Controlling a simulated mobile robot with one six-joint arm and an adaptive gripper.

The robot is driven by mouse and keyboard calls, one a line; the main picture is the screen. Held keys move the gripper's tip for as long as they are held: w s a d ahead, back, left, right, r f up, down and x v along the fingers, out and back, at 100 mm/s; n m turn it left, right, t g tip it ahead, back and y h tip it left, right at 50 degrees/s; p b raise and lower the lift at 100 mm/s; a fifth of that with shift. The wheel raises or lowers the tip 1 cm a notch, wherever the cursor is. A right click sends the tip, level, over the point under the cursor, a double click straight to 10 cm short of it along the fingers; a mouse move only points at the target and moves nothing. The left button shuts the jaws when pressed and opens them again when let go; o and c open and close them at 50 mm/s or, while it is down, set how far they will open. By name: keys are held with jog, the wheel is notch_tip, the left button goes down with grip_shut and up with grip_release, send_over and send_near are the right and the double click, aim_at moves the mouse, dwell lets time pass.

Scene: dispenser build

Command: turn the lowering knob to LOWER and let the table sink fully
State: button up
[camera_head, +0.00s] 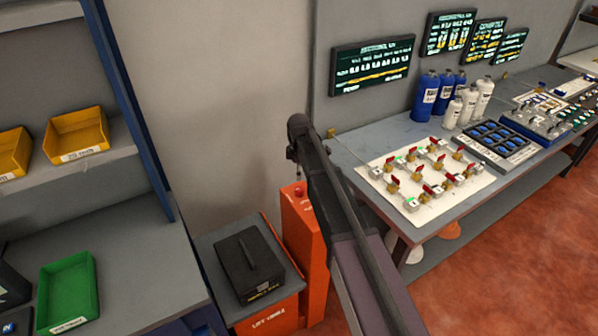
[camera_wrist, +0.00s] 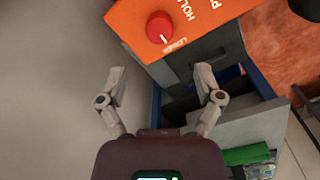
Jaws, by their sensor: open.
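The red round lowering knob (camera_wrist: 160,27) is on the orange column (camera_wrist: 205,12) in the wrist view, with a small white mark near its lower edge. Lettering beside it is partly legible, with "HOL" readable. My gripper (camera_wrist: 160,72) is open and empty, its fingers apart below the knob in that picture and not touching it. In the head view the orange column (camera_head: 303,250) stands behind my arm, with the red knob (camera_head: 299,190) near its top. The lift table (camera_head: 282,258) beside it carries a black case (camera_head: 248,265). My gripper is mostly hidden there.
A workbench (camera_head: 385,138) with valves and bottles stands to the right of the column. A shelf unit (camera_head: 150,170) with yellow bins and a green bin (camera_head: 68,290) stands at the left. A grey wall is close behind the column.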

jog(key=shift+r+p, duration=2.4)
jog(key=shift+r, duration=0.35)
jog(key=s+d+f+m+b, duration=0.3)
jog(key=s+d+m, duration=0.4)
jog(key=s+d, duration=0.3)
jog(key=s+d+f+m+b, duration=0.3)
jog(key=s+d+m, duration=0.5)
jog(key=s+d, duration=0.2)
jog(key=shift+s+d+m+y, duration=0.15)
jog(key=shift+s+m+y, duration=0.15)
jog(key=shift+s, duration=0.2)
jog(key=s+d+m, duration=0.1)
jog(key=s+m, duration=0.1)
jog(key=s, duration=0.1)
jog(key=s+d+m, duration=0.1)
jog(key=shift+s+d+f+b, duration=0.35)
jog(key=shift+s, duration=0.05)
dwell(0.8)
